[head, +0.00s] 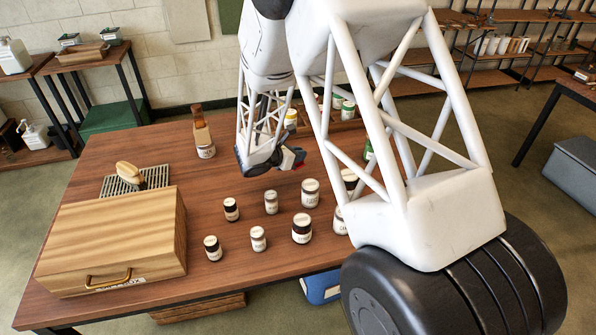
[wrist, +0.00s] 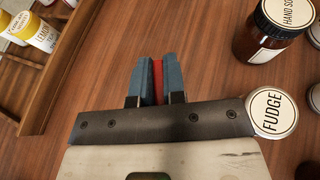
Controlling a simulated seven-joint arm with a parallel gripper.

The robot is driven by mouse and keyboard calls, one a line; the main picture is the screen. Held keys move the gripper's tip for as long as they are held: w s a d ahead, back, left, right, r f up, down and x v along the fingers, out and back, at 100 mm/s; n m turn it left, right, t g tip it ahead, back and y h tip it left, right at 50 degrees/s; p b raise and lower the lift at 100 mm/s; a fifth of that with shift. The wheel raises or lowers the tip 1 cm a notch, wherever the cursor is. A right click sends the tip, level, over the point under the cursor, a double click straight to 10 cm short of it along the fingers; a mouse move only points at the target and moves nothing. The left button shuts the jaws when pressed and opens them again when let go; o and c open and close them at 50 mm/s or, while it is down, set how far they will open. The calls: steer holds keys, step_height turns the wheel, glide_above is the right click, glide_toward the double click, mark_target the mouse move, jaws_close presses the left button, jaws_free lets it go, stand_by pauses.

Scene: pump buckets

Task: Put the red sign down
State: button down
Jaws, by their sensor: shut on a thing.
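My gripper (wrist: 157,58) has blue fingers shut on the red sign (wrist: 157,76), seen in the wrist view as a thin red strip between them. The rest of the sign is hidden by the fingers. In the head view my gripper (head: 291,160) is over the middle of the wooden table (head: 218,182), with a small bit of red at its tip. I cannot tell how far the sign is from the tabletop.
Several small labelled jars (head: 301,228) stand on the table in front of my gripper. A brown bottle (head: 204,138) stands to its left, and a wooden box (head: 112,240) fills the front left. In the wrist view, a fudge jar (wrist: 272,112) is close right; bare wood lies ahead.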

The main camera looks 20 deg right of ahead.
steer(key=shift+f, duration=1.4)
steer(key=shift+f, duration=0.1)
steer(key=shift+f, duration=1.75)
steer(key=shift+f, duration=0.1)
steer(key=c, duration=1.2)
jaws_free()
steer(key=shift+v, duration=6)
